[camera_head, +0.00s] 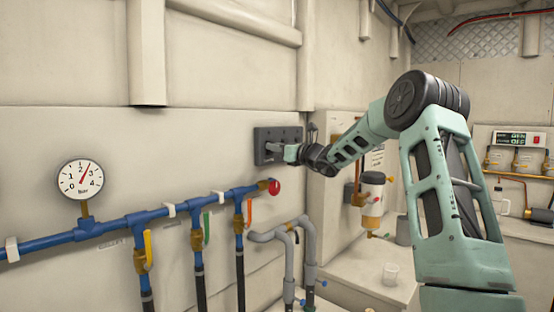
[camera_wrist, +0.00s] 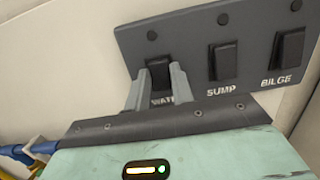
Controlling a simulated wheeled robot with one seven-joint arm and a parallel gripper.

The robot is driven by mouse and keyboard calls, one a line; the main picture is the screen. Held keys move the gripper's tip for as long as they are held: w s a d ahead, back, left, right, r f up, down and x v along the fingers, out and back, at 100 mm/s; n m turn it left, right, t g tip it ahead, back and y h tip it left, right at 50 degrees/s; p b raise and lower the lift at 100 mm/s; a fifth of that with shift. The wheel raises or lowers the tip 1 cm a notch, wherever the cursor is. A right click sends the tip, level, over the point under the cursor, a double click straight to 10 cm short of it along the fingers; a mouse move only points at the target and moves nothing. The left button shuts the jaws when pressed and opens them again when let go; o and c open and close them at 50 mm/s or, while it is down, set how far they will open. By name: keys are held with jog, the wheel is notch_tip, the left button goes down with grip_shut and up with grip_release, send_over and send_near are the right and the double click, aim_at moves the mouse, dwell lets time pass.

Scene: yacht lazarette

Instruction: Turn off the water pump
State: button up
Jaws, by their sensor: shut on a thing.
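A dark grey switch panel (camera_head: 263,134) is on the wall in the head view, and it fills the upper part of the wrist view (camera_wrist: 187,38). It carries three black rocker switches in a row. The left one is the water switch (camera_wrist: 159,72), its label partly hidden by a finger; the middle is the sump switch (camera_wrist: 223,62) and the right the bilge switch (camera_wrist: 289,48). My gripper (camera_head: 276,148) is at the panel's left part. In the wrist view its grey fingers (camera_wrist: 161,76) are shut on the water switch, one on each side. The switch's exact tilt is hard to tell.
A blue pipe (camera_head: 110,227) with several coloured valve handles and a red knob (camera_head: 273,187) runs along the wall below the panel. A pressure gauge (camera_head: 80,180) reads between 2 and 3. A filter (camera_head: 371,200) and a clear cup (camera_head: 391,272) are at the right.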

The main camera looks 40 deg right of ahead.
jog(key=shift+f+t+b, duration=0.55)
jog(key=shift+t+b, duration=0.25)
jog(key=shift+b, duration=2.35)
jog(key=t+b, duration=0.1)
jog(key=b, duration=0.2)
jog(key=shift+f+b, duration=0.1)
jog(key=shift+b, duration=0.2)
jog(key=shift+r+t+y+b, duration=0.2)
jog(key=shift+t+y+b, duration=0.1)
jog(key=shift+b, duration=0.35)
jog(key=o, duration=1)
jog(key=b+v, duration=0.5)
jog(key=v, duration=1.2)
jog(key=shift+s, duration=0.25)
